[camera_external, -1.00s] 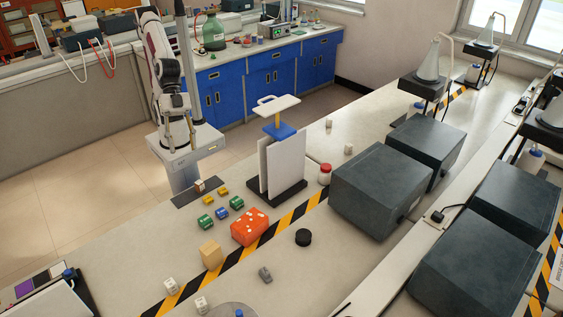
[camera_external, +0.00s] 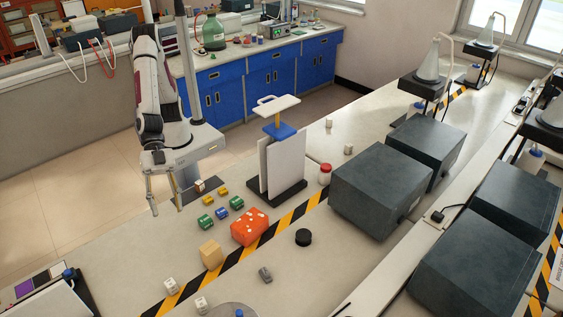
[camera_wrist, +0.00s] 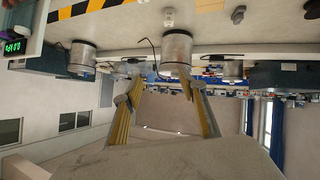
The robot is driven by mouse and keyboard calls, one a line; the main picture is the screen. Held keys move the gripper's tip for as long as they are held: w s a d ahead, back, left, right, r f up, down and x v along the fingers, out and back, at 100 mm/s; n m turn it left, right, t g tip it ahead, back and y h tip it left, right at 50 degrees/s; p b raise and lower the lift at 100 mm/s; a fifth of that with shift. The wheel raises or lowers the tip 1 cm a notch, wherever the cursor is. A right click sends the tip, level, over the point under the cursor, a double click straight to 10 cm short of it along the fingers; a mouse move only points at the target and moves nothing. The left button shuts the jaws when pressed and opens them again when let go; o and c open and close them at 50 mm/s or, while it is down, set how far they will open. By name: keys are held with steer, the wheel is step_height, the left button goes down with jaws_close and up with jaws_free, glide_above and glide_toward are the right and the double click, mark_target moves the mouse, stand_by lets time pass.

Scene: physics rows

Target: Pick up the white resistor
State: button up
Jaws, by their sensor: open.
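A small white piece with a brown-orange part (camera_external: 199,186), likely the white resistor, sits on a dark strip near the table's left edge in the external view. My gripper (camera_external: 167,210) hangs left of it, apart from it, with its fingers spread and nothing between them. In the wrist view my open gripper (camera_wrist: 165,88) shows two yellowish fingers. I cannot make out the white resistor in that view.
Yellow pieces (camera_external: 223,192), green pieces (camera_external: 205,221) and a blue piece (camera_external: 222,213) lie close by. A red-orange block (camera_external: 250,227), a tan block (camera_external: 211,255) and a rack with white plates (camera_external: 283,162) stand nearby. Dark boxes (camera_external: 385,187) stand farther right.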

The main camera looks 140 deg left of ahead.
steer(key=w+d+f+t+y, duration=0.1)
steer(key=w+d+f+t, duration=0.15)
steer(key=d+f, duration=0.6)
steer(key=n+y, duration=0.1)
steer(key=y, duration=0.2)
glide_toward(170, 283)
steer(key=x, duration=0.2)
steer(key=shift+w+d, duration=0.25)
steer(key=shift+w, duration=0.1)
steer(key=shift+s+f+t, duration=0.2)
steer(key=shift+f+t, duration=0.05)
steer(key=shift+f, duration=0.3)
steer(key=shift+x, duration=1.3)
steer(key=shift+a+x, duration=0.15)
steer(key=shift+x, duration=0.7)
steer(key=shift+a+x, duration=0.15)
steer(key=shift+x, duration=1.6)
